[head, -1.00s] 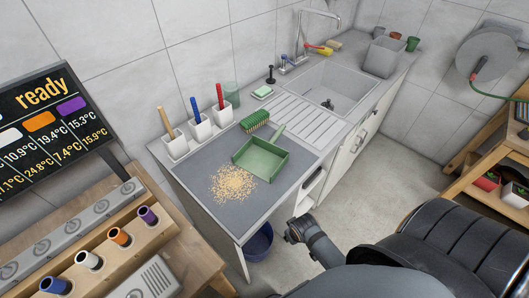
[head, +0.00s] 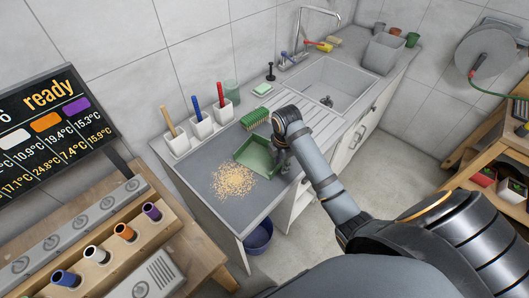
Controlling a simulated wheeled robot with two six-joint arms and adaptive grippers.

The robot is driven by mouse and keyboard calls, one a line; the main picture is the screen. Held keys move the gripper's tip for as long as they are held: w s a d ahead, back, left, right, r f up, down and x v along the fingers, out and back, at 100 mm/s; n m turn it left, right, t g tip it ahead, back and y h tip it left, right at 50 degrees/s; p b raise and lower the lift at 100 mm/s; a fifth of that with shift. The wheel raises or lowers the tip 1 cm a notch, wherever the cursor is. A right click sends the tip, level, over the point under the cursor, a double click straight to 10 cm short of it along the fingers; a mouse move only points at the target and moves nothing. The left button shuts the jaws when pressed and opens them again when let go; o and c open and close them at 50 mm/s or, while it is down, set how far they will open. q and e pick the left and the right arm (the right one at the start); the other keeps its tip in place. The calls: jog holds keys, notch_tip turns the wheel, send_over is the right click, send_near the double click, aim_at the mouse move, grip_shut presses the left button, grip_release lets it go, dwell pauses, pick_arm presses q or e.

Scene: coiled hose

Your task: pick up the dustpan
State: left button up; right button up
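The green dustpan (head: 254,155) lies on the grey counter (head: 215,207), just right of a pile of tan crumbs (head: 233,180). My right gripper (head: 281,160) is at the dustpan's right side, where the handle was seen before. My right wrist and forearm hide the handle and most of the gripper. I cannot tell whether the fingers are around the handle or only beside it. My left gripper is out of view.
A green brush (head: 254,118) lies behind the dustpan. White holders with a yellow (head: 168,121), blue (head: 195,109) and red (head: 220,95) handle stand along the wall. The sink (head: 341,85) is at the back right. A blue bucket (head: 259,238) stands below the counter.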

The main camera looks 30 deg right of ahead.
jog(key=w+d+r+n, duration=0.3)
jog(key=w+r+n, duration=0.1)
jog(key=w+n, duration=0.15)
jog(key=shift+g, duration=0.4)
jog(key=f+b, duration=0.5)
jog(key=shift+s+a+f, duration=0.2)
jog(key=shift+s, duration=0.1)
jog(key=shift+f+b, duration=0.25)
jog(key=shift+b, duration=0.35)
jog(key=f+b, duration=0.2)
jog(key=b, duration=0.1)
jog(key=shift+d+f, duration=0.2)
jog(key=shift+d, duration=0.2)
notch_tip(320, 180, down, 2)
jog(key=shift+w+d+f, duration=0.1)
jog(key=shift+w+d, duration=0.05)
jog(key=shift+c, duration=0.4)
grip_shut()
